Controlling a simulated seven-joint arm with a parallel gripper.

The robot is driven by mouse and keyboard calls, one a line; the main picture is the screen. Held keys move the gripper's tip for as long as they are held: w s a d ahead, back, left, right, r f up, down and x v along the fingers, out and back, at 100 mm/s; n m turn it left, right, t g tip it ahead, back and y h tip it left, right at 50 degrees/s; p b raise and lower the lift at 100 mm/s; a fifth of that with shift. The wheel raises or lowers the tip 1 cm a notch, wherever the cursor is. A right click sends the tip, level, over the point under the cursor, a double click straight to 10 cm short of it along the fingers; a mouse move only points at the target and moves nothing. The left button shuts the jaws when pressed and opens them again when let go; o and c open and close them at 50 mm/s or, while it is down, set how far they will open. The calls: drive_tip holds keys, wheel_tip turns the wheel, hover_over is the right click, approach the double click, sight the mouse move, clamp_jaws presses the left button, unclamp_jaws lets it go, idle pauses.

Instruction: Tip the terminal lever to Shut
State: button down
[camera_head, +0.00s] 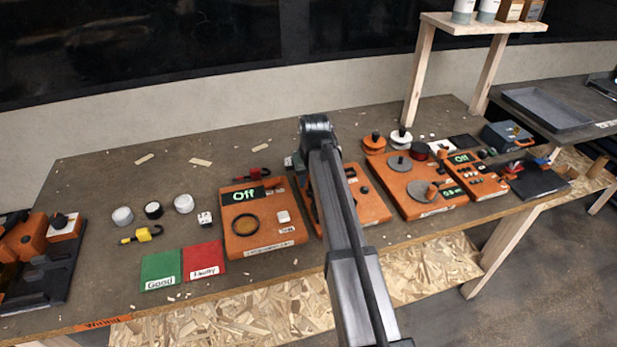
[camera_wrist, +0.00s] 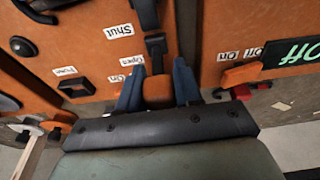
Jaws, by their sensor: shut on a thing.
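The terminal lever (camera_wrist: 156,48) is a black bar with an orange block at its end, on an orange panel in the wrist view. White labels reading Shut (camera_wrist: 118,31) and Open (camera_wrist: 132,61) are beside it. The orange end lies nearer the Open label. My gripper (camera_wrist: 158,88) has its two blue fingers on either side of the orange block and is shut on it. In the head view the orange panel (camera_head: 374,205) is partly covered by my arm, which hides the lever and fingertips there.
An orange Off panel (camera_head: 240,240) stands close to the left, and another with grey discs (camera_head: 408,205) to the right. Green (camera_head: 160,268) and red (camera_head: 203,262) mats lie on the table left of these. Bare tabletop (camera_head: 90,200) shows further left.

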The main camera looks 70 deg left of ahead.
drive_tip(key=d+y, duration=0.2)
drive_tip(key=y, duration=0.1)
drive_tip(key=shift+r, duration=0.1)
drive_tip(key=shift+d+y, duration=0.15)
drive_tip(key=shift+y, duration=0.65)
drive_tip(key=shift+d+y, duration=0.15)
drive_tip(key=shift+y, duration=0.65)
drive_tip(key=c, duration=0.8)
unclamp_jaws()
drive_tip(key=shift+c, duration=0.2)
drive_tip(key=v, duration=1.3)
drive_tip(key=shift+d+r, duration=0.15)
drive_tip(key=shift+d, duration=0.2)
